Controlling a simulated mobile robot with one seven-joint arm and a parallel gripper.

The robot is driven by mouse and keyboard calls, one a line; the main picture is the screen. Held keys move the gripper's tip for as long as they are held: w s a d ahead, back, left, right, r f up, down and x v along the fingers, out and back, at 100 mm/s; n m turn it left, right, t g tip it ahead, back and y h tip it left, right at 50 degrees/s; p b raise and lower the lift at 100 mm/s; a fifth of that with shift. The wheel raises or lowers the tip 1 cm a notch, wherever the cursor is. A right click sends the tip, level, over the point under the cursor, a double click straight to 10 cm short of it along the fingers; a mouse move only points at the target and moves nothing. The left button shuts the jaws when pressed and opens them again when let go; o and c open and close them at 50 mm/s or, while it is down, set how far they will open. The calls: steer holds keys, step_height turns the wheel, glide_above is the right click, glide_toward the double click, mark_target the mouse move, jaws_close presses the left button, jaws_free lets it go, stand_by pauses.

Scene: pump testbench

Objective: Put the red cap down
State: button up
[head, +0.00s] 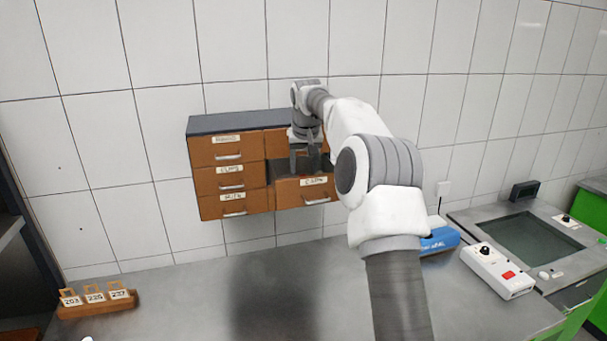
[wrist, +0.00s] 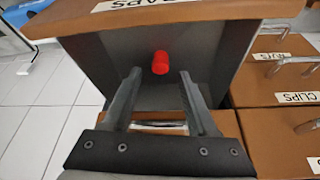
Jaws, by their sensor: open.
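The red cap (wrist: 160,62) is inside the open drawer (wrist: 92,62), close to the drawer's front panel. In the wrist view my gripper (wrist: 160,76) is open, with its two fingers apart and the cap just beyond their tips, between them in the picture. No finger visibly touches the cap. In the head view my gripper (head: 306,163) points down into the pulled-out drawer (head: 288,191), and the cap is hidden there.
The brown drawer cabinet (head: 211,125) hangs on the tiled wall, its other labelled drawers shut. Below is a grey bench (head: 190,295) with a wooden tag rack (head: 100,305), a blue box (head: 440,240) and a white control box (head: 497,272). The bench middle is clear.

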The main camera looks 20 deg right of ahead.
steer(key=d+v, duration=0.1)
steer(key=v, duration=0.8)
steer(key=s+a+r+n, duration=0.1)
steer(key=s+a+r, duration=0.25)
steer(key=s, duration=0.65)
steer(key=s+a+r+n, duration=0.1)
steer(key=s+a+r, duration=0.1)
steer(key=s+a, duration=0.5)
steer(key=s+f, duration=0.4)
steer(key=s, duration=0.5)
steer(key=s+f+t+y, duration=0.1)
steer(key=s+f, duration=0.4)
steer(key=s, duration=0.5)
steer(key=s+f, duration=0.4)
steer(key=s, duration=0.5)
steer(key=b+x, duration=0.1)
steer(key=x, duration=0.1)
steer(key=b+x, duration=0.1)
steer(key=b, duration=0.1)
steer(key=b+x, duration=0.2)
steer(key=shift+s+d+f, duration=0.15)
steer(key=shift+s+f, duration=0.05)
steer(key=shift+f, duration=0.25)
